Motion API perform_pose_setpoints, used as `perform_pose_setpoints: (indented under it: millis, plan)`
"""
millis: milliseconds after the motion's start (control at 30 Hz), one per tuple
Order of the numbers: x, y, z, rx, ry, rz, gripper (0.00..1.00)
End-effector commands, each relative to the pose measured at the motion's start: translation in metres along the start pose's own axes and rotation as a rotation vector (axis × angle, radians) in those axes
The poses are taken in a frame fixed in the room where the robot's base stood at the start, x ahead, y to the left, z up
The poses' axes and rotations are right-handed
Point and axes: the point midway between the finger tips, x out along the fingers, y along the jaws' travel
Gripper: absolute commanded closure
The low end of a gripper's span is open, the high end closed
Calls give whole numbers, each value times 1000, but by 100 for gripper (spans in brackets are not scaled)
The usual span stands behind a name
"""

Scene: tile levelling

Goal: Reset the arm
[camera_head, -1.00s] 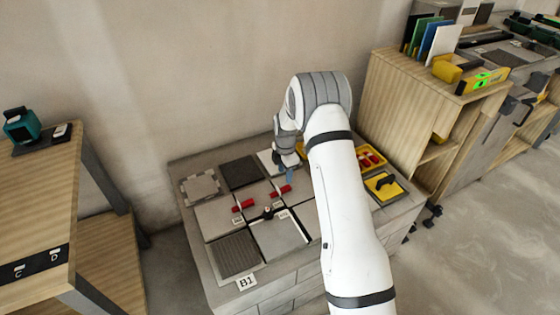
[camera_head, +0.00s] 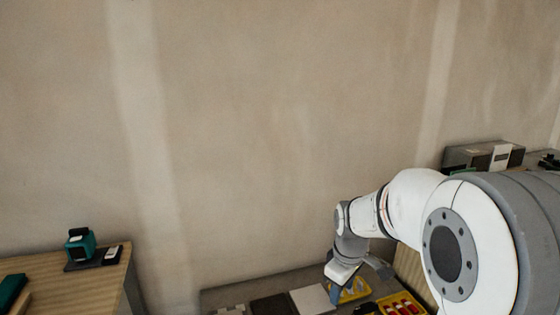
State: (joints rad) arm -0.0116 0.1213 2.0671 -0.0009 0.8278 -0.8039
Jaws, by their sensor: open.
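My arm reaches in from the right side of the view, bent and raised, with its large joint close to the camera. My gripper (camera_head: 336,289) hangs at the end of the arm, above the back part of the tile bench (camera_head: 222,295). It is open, and I see nothing held in it. Its fingertips are small and partly merge with the things behind them.
Below the gripper are a pale tile (camera_head: 312,299), a dark tile (camera_head: 272,305) and a yellow tray (camera_head: 403,304) with red pieces. A wooden table (camera_head: 52,281) at left holds a teal device (camera_head: 80,245). A plain wall (camera_head: 270,120) stands behind.

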Motion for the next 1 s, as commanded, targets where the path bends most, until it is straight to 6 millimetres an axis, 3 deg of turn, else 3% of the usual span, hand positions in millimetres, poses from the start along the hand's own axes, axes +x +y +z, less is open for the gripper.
perform_pose_setpoints:
  millis: [33, 100, 300, 400, 633, 1000]
  plan:
    - [-27, -11, 12, 68, 10, 10, 56]
    - [-50, -26, 28, 176, 21, 19, 56]
    - [-102, -74, 76, 478, 52, 36, 56]
    - [-117, -94, 96, 610, 67, 40, 56]
    - [-129, -122, 123, 790, 88, 43, 56]
    - [-128, -126, 126, 813, 89, 42, 56]
